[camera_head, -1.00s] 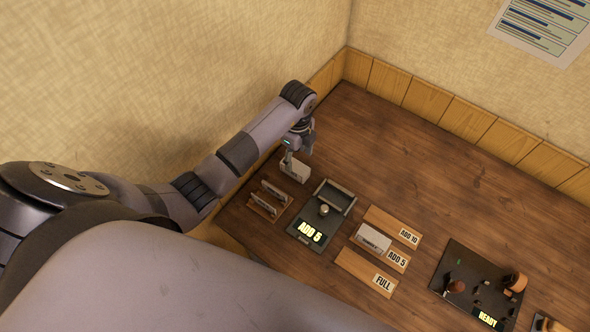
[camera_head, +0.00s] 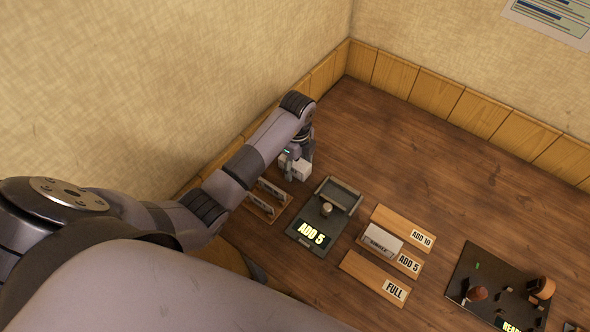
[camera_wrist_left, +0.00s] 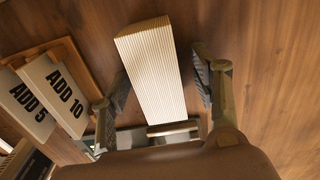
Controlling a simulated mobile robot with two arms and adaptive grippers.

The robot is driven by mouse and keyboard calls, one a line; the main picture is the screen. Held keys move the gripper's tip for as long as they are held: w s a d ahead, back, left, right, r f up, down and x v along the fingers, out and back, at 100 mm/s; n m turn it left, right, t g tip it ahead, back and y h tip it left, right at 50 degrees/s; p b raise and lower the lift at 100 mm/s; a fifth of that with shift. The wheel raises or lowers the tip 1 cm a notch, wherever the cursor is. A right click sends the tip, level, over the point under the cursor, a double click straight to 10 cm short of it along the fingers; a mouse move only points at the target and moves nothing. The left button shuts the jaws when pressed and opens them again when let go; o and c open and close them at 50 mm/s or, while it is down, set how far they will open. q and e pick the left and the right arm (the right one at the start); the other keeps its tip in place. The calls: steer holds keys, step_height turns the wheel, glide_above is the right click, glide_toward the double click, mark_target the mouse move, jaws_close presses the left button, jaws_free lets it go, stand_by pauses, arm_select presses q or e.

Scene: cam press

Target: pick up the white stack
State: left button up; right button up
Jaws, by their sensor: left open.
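The white stack (camera_head: 301,171) is a pale block on the table beyond the small card rack. In the left wrist view the white stack (camera_wrist_left: 157,72) shows fine ribbed sheet edges and lies lengthwise between my fingers. My left gripper (camera_head: 294,163) is at the stack in the head view, partly covering it. In the left wrist view my left gripper (camera_wrist_left: 160,92) is open, with one finger on each side of the stack. A gap shows on the right side; the left finger is closer, and I cannot tell if it touches. My right gripper is not in view.
A wooden rack (camera_head: 258,206) holds ADD 5 and ADD 10 cards (camera_wrist_left: 62,97) nearby. A dark scale-like device (camera_head: 304,247) shows ADD 5. Wooden trays (camera_head: 361,268) stand right of it, one bearing a white block (camera_head: 385,238). A dark board (camera_head: 456,282) lies farther right. The table behind is clear.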

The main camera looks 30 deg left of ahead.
arm_select(q)
steer(key=shift+r, duration=0.1)
steer(key=c, duration=1.3)
